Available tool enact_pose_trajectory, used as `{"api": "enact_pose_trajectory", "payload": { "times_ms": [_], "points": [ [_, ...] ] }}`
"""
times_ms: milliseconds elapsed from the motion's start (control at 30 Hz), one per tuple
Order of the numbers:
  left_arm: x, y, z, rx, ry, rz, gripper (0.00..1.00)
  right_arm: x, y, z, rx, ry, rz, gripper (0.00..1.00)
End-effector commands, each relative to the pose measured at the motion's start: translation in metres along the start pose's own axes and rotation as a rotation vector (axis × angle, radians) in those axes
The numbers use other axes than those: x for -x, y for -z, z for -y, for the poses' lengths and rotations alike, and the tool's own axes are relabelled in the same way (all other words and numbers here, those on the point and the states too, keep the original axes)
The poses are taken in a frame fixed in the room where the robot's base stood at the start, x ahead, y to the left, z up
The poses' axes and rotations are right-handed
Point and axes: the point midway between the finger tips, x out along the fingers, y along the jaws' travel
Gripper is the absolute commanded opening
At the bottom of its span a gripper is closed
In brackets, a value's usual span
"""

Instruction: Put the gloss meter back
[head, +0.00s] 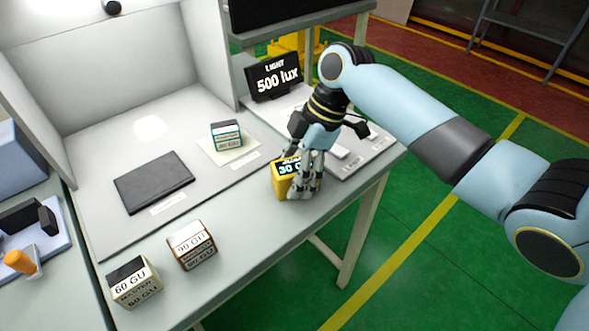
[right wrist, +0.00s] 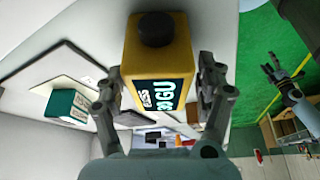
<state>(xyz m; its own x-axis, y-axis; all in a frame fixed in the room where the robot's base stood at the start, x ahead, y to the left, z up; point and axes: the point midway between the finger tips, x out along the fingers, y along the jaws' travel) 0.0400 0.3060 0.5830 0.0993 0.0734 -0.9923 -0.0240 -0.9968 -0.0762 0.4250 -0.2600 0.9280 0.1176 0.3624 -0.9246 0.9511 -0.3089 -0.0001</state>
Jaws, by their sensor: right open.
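The yellow gloss meter (head: 279,183) stands on the table near the front edge, its dark display reading 30 GU. My right gripper (head: 304,190) is down at the meter, with its fingers around it. In the right wrist view the meter (right wrist: 158,62) shows a black round knob, and the open fingers (right wrist: 160,85) stand on both sides of it. Whether they touch it I cannot tell. A small gripper (right wrist: 282,75), seemingly my left, shows at the right of the wrist view; its jaw state is unclear. The left gripper is not in the head view.
A teal-topped block (head: 227,134) sits on a pale card in the booth, beside a dark panel (head: 153,182). Blocks marked 90 GU (head: 191,246) and 60 GU (head: 134,283) stand front left. A 500 lux sign (head: 274,77) stands behind.

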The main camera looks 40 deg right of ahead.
Motion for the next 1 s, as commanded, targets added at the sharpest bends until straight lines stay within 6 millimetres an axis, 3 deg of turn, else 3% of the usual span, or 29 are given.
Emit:
{"api": "enact_pose_trajectory", "payload": {
  "times_ms": [167, 267, 700, 1000],
  "points": [
    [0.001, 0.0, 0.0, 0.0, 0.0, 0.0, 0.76, 0.005, 0.001, -0.001, 0.001, -0.002, 0.001, 0.72],
    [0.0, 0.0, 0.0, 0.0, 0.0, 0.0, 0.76, 0.018, 0.0, -0.001, 0.003, -0.005, 0.002, 0.72],
    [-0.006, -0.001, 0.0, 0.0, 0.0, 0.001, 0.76, 0.108, 0.0, -0.001, 0.002, -0.003, 0.003, 0.72],
    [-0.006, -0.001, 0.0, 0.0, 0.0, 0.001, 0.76, 0.123, 0.001, 0.0, 0.0, 0.0, 0.0, 0.72]
  ]
}}
